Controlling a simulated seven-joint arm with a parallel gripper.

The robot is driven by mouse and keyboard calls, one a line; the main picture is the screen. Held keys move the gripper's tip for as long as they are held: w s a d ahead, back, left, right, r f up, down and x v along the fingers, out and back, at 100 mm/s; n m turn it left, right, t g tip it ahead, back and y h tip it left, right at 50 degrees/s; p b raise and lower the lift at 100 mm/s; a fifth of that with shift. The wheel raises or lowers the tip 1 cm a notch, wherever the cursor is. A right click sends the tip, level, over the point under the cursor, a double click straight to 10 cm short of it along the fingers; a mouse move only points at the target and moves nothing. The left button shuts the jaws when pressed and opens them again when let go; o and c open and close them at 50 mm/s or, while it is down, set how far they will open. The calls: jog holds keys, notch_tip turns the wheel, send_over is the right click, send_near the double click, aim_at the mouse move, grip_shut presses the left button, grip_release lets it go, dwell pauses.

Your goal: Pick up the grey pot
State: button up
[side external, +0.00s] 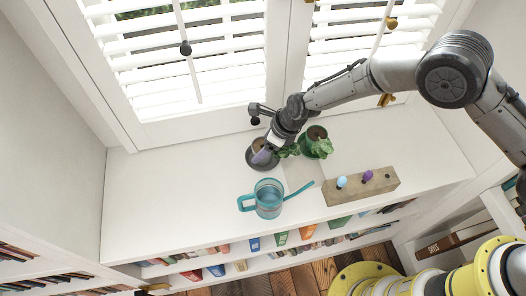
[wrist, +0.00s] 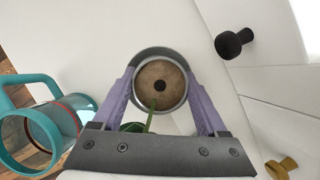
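In the wrist view, the grey pot (wrist: 160,52) shows from above as a round rim with brown contents and a dark centre. My gripper (wrist: 161,82) reaches down over it, with one purple finger on each side of the pot. The fingers are spread wide; I cannot tell whether they touch its wall. A green stem or leaf shows at the pot's near edge in the wrist view.
A teal-handled clear mug (side external: 268,200) is in front, also in the wrist view (wrist: 35,125). A wooden block (side external: 345,190) with coloured pegs is front right. Window shutters (side external: 175,60) rise behind. The shelf's left side is clear.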

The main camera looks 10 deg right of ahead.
aim_at(257, 145)
jog(key=c, duration=0.7)
jog(key=shift+r, duration=0.1)
grip_shut()
jog(key=shift+r, duration=0.6)
notch_tip(257, 145, up, 2)
jog(key=shift+r, duration=0.2)
jog(key=s+d+r, duration=0.9)
jog(key=s+r, duration=0.1)
jog(key=r, duration=0.2)
jog(key=shift+s+r, duration=0.15)
jog(key=shift+s, duration=0.25)
